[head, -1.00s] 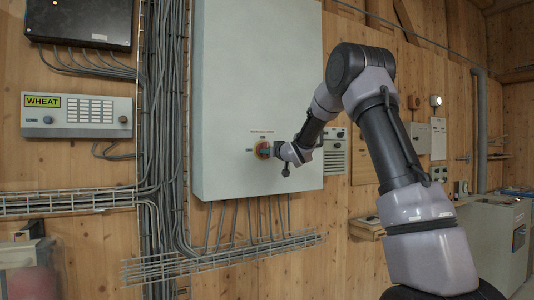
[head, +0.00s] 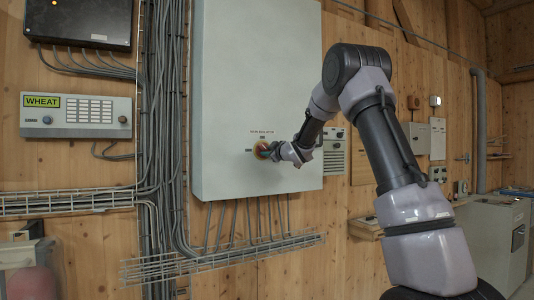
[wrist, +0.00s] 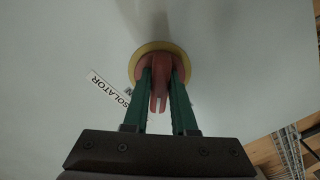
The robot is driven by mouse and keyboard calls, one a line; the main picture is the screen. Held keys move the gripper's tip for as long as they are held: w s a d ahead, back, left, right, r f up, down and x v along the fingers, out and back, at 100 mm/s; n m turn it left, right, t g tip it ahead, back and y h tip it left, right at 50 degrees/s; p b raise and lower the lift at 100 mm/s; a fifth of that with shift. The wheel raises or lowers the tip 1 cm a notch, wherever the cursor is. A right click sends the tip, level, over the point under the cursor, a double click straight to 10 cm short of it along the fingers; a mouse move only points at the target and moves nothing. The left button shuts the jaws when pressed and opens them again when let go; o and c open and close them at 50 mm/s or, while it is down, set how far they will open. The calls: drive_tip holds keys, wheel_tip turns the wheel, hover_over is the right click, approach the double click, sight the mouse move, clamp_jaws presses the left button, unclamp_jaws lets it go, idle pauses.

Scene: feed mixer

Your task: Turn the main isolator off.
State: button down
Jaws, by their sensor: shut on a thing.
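The main isolator is a red rotary handle (wrist: 160,82) on a round yellow plate (wrist: 184,58), on the front of the large grey cabinet (head: 250,70). In the head view the yellow plate (head: 257,147) shows near the cabinet's lower edge, with the handle mostly hidden by my gripper (head: 268,151). In the wrist view the green fingers of my gripper (wrist: 161,92) are closed on both sides of the handle. A white label (wrist: 108,92) reading "ISOLATOR" looks tilted there and is partly covered by a finger.
Small labels stand around the switch. Left of the cabinet are grey cables (head: 167,110) and a panel marked "WHEAT" (head: 76,115). A wire cable tray (head: 220,259) runs below it. A vented grey box (head: 334,150) is close on the right.

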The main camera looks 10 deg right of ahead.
drive_tip(key=n, duration=0.4)
drive_tip(key=shift+n, duration=0.3)
drive_tip(key=n, duration=0.4)
drive_tip(key=shift+r, duration=0.1)
drive_tip(key=shift+n, duration=0.3)
drive_tip(key=c, duration=0.7)
unclamp_jaws()
drive_tip(key=v, duration=1)
drive_tip(key=shift+s+d+r, duration=0.1)
drive_tip(key=shift+s+d, duration=0.05)
drive_tip(key=shift+s, duration=0.25)
